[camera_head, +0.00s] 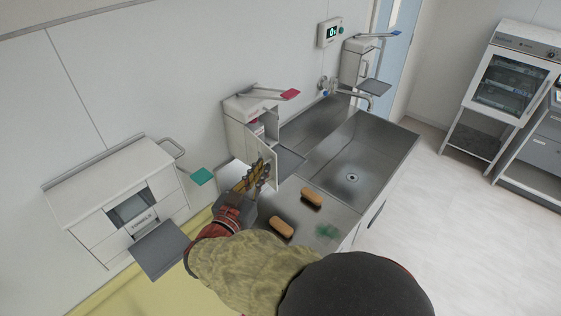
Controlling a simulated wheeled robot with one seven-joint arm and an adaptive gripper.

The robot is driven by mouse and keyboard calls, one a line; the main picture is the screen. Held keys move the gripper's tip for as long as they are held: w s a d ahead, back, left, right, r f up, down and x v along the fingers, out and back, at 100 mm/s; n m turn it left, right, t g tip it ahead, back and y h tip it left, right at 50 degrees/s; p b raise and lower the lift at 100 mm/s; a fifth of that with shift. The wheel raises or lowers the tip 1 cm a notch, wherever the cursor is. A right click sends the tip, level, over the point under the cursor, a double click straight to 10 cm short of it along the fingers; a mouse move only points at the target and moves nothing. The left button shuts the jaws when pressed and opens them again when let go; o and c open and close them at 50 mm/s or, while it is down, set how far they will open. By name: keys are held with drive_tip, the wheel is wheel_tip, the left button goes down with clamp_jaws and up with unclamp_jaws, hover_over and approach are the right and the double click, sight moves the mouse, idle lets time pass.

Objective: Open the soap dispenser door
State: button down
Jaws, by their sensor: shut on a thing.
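The soap dispenser (236,136) is a white wall box with a pink-ended lever (288,94), mounted above the left end of the steel sink counter. Its narrow door (261,145) stands swung out from the box, and part of the inside shows, with something pinkish in it. My gripper (262,172) is at the lower part of the door and shut on it. The exact contact is small and partly hidden by the fingers.
Two brown brushes (311,195) (281,228) lie on the counter (330,215). The sink basin (365,150) is empty. A cabinet (505,80) stands right; open floor lies between.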

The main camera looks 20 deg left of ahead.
drive_tip(key=s+a+r+m+h+p, duration=0.1)
drive_tip(key=s+a+m+h+p, duration=0.1)
drive_tip(key=a+h, duration=0.3)
drive_tip(key=shift+s+a+m+g+p, duration=0.4)
drive_tip(key=shift+a+m+p, duration=0.25)
drive_tip(key=shift+m, duration=0.15)
drive_tip(key=shift+w, duration=0.1)
drive_tip(key=c, duration=2.3)
unclamp_jaws()
drive_tip(key=shift+w+f, duration=0.15)
drive_tip(key=shift+w, duration=0.2)
drive_tip(key=o, duration=0.3)
drive_tip(key=shift+s+f, duration=0.1)
drive_tip(key=shift+f, duration=0.05)
drive_tip(key=shift+s+d+f, duration=0.1)
drive_tip(key=shift+s+f, duration=0.05)
